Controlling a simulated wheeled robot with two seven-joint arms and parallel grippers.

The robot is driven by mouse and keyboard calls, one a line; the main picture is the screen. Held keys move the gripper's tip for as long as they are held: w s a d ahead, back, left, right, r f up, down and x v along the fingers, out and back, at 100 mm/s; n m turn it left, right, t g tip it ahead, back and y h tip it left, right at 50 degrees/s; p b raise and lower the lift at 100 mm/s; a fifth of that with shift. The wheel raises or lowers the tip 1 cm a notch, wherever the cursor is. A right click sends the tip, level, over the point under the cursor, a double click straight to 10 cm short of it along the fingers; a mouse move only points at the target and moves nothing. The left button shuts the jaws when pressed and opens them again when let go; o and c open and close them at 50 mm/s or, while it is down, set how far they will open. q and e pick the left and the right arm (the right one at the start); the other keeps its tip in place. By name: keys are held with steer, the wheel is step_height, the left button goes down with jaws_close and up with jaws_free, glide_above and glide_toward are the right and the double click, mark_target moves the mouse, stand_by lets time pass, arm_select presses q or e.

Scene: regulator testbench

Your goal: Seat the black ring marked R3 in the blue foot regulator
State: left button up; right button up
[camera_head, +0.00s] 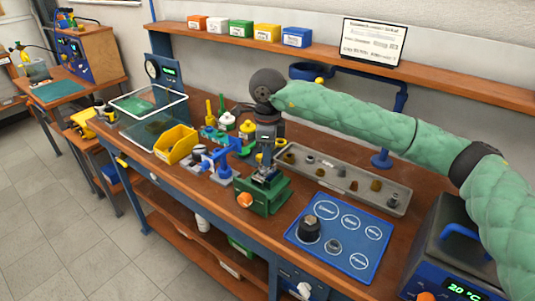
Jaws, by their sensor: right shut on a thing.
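My right gripper (265,163) points down just above the green fixture (262,198) with the orange knob. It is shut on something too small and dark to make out. I cannot tell whether this is the black ring marked R3. A small part with some blue on it (268,176) sits on top of the fixture, close below the fingertips; the gripper partly hides it. I cannot tell whether the two touch, or whether this part is the blue foot regulator. My left gripper is not in view.
A long grey tray (346,187) with several small parts lies behind the fixture. A blue mat (330,262) with dark round parts lies in front right. A yellow bin (176,146) and a blue-and-white device (219,165) stand left. A blue machine (455,262) stands far right.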

steer(key=shift+s+f, duration=0.1)
steer(key=shift+f, duration=0.25)
steer(key=o, duration=1.5)
steer(key=shift+a+f, duration=0.1)
steer(key=shift+f, duration=0.05)
steer(key=shift+r, duration=1.7)
steer(key=shift+r+p, duration=0.45)
steer(key=shift+r, duration=2.15)
steer(key=shift+r, duration=0.1)
